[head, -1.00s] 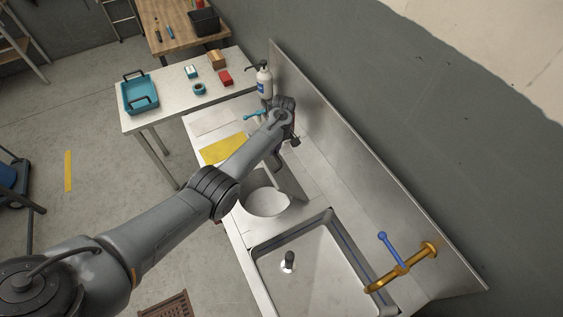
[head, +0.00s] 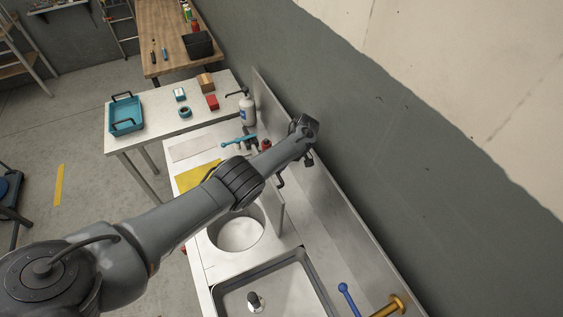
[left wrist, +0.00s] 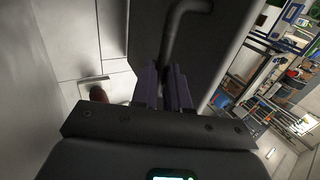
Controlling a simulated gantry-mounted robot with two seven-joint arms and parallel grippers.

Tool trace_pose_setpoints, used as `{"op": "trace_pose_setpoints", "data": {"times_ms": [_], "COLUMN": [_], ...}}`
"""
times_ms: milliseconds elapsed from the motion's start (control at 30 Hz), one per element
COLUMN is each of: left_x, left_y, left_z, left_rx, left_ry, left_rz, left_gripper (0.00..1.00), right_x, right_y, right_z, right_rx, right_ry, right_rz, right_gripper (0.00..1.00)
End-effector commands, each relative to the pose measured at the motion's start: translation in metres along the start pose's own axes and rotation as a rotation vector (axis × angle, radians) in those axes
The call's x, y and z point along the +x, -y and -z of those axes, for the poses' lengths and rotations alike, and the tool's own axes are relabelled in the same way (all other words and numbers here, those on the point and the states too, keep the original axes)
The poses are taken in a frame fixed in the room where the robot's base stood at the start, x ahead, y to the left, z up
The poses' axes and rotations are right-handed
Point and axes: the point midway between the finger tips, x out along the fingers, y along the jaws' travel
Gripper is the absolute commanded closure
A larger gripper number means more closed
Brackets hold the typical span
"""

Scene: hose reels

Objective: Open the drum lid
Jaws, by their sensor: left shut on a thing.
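The drum lid (head: 273,208) is a grey plate raised steeply on edge at the far right side of the round drum opening (head: 236,236). My left arm crosses in front of part of it. In the left wrist view the lid's dark plate (left wrist: 222,40) fills the middle. A bent dark handle (left wrist: 182,12) runs from it down between my fingers. My left gripper (left wrist: 165,80) is shut on this handle. In the head view the fingers are mostly hidden by the arm and wrist. My right gripper is in neither view.
A sink basin (head: 285,292) with a brass tap (head: 388,306) lies in front of the drum opening. A metal splashback (head: 335,235) and a grey wall stand close on the right. A yellow cloth (head: 198,177) and a soap bottle (head: 247,109) are beyond the arm.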

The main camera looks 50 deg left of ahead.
Motion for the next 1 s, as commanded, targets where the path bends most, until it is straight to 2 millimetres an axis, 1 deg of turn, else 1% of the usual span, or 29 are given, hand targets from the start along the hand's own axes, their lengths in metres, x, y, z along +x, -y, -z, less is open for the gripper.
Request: {"op": "trace_pose_setpoints", "data": {"times_ms": [33, 467, 500, 667, 1000], "left_x": [0.0084, 0.0096, 0.0096, 0.0075, 0.0043], "left_y": [0.0011, 0.0020, 0.0020, 0.0018, 0.0020], "left_z": [-0.0041, -0.0054, -0.0054, -0.0045, -0.0028], "left_rx": [0.003, 0.002, 0.002, 0.002, 0.000], "left_ry": [0.008, 0.009, 0.009, 0.007, 0.003], "left_rz": [0.021, 0.032, 0.032, 0.028, 0.023], "left_gripper": [1.00, 1.00, 0.84, 0.60, 0.60], "right_x": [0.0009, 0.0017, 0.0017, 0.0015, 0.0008], "right_y": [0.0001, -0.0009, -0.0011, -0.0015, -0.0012], "right_z": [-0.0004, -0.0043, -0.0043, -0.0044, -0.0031], "right_rx": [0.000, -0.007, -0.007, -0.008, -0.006], "right_ry": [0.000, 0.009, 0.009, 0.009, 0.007], "right_rz": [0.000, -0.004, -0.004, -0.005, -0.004], "right_gripper": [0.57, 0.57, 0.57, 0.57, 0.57]}}
